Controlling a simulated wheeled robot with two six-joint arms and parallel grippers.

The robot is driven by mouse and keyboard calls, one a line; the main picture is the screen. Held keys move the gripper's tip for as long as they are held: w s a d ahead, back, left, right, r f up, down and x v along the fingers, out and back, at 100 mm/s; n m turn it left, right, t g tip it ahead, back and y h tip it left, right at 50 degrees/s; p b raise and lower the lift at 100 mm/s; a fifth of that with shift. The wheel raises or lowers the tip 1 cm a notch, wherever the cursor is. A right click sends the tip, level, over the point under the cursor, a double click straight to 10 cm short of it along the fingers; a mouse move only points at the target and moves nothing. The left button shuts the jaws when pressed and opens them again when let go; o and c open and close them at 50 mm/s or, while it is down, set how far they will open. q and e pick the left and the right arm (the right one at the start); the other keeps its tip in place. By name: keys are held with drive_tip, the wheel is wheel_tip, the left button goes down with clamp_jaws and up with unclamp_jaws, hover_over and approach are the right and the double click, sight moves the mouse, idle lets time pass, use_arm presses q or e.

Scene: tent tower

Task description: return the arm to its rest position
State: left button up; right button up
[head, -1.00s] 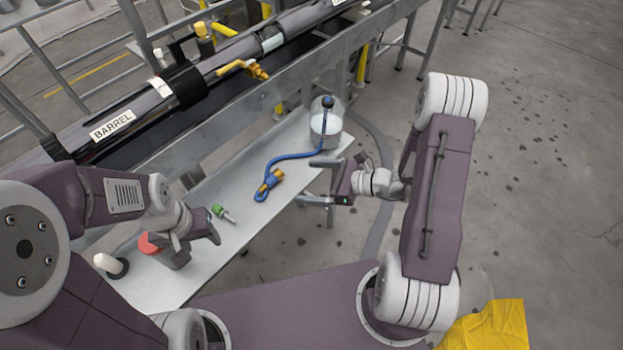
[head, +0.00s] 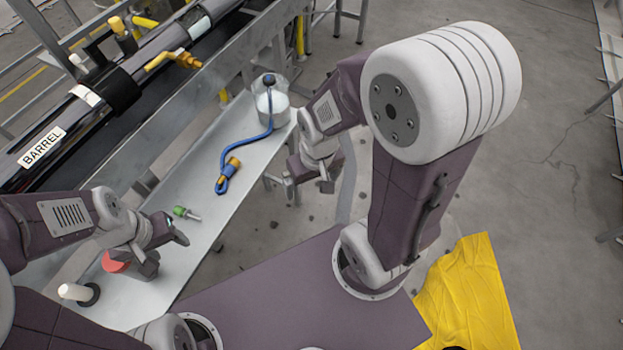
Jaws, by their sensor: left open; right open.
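My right arm is bent, with its large white-banded joint (head: 440,90) high and close to the camera. My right gripper (head: 308,186) is open and empty, pointing down just off the right edge of the bench (head: 190,258). It is apart from the bottle (head: 270,102) with the blue hose (head: 250,146). My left gripper (head: 168,252) is open over the near part of the bench, close to a red-topped object (head: 115,263). I cannot tell whether it touches that object, which it partly hides.
A green-handled tool (head: 184,212) and a white cylinder (head: 74,291) by a dark ring lie on the bench. A steel rail and the pipe labelled BARREL (head: 45,146) run behind. A yellow cloth (head: 467,295) lies at lower right. The floor on the right is open.

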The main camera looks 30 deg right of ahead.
wheel_tip(320, 180, up, 12)
drive_tip(key=p, duration=1.2)
